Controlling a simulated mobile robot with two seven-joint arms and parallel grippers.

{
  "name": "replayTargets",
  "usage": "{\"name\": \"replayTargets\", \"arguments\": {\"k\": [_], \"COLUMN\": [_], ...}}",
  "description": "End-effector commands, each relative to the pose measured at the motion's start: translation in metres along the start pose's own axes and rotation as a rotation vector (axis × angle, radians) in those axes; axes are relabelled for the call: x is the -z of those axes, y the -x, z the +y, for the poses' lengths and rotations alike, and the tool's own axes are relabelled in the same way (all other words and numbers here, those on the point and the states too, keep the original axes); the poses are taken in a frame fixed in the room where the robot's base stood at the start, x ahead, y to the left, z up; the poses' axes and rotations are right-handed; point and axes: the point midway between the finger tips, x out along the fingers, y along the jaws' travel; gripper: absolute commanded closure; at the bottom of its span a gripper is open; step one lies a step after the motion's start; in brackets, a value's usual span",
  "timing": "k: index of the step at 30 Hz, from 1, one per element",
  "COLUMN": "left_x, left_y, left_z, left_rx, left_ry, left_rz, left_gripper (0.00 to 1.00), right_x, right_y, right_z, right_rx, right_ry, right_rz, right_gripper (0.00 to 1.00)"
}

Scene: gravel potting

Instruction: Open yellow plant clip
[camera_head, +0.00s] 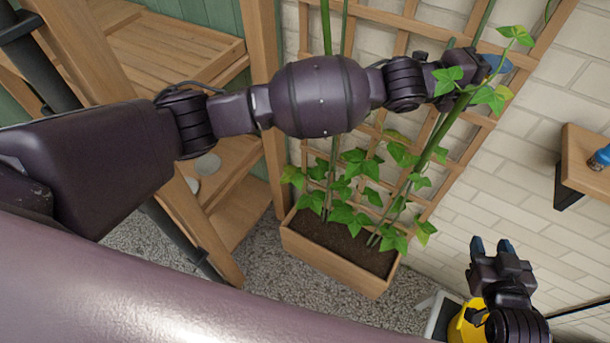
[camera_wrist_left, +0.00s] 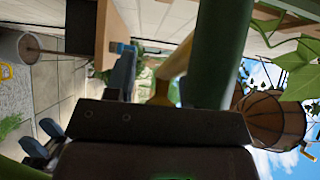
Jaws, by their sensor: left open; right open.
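My left gripper (camera_head: 490,64) is open at the upper right of the trellis, among leaves at the top of a leaning green stem (camera_head: 436,145). In the left wrist view one blue-tipped finger stands left of a yellow piece (camera_wrist_left: 172,68), which looks like the plant clip. A thick green stem (camera_wrist_left: 220,50) passes close in front and hides part of it and the other finger. I cannot tell whether the clip is open or touched. The clip is not visible in the head view. My right gripper (camera_head: 490,246) is open and empty at the lower right.
The wooden trellis (camera_head: 400,45) rises from a planter (camera_head: 335,268) with soil and leafy vines against a brick wall. A wooden shelf (camera_head: 590,160) juts out at right. A yellow object (camera_head: 466,326) lies below my right gripper. A slatted wooden bench (camera_head: 165,55) is at left.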

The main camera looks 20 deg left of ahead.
Motion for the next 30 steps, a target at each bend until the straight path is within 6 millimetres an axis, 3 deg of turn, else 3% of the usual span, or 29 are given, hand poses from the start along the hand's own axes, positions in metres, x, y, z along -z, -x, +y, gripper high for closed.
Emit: {"name": "replayTargets", "arguments": {"k": [8,24,30], "left_x": [-0.004,0.000,0.003], "left_y": [-0.006,0.067,0.099], "left_z": [0.000,-0.001,0.001], "left_rx": [0.001,-0.002,-0.001], "left_ry": [0.005,0.001,-0.001], "left_rz": [-0.087,-0.084,-0.083], "left_gripper": [0.51,0.51,0.51], "right_x": [0.006,0.040,0.041], "right_y": [0.002,0.014,0.014], "right_z": [0.001,0.005,0.005], "right_rx": [0.000,0.000,0.001], "right_ry": [0.000,0.000,0.000], "right_rz": [0.001,-0.004,-0.004], "right_gripper": [0.57,0.57,0.57]}}
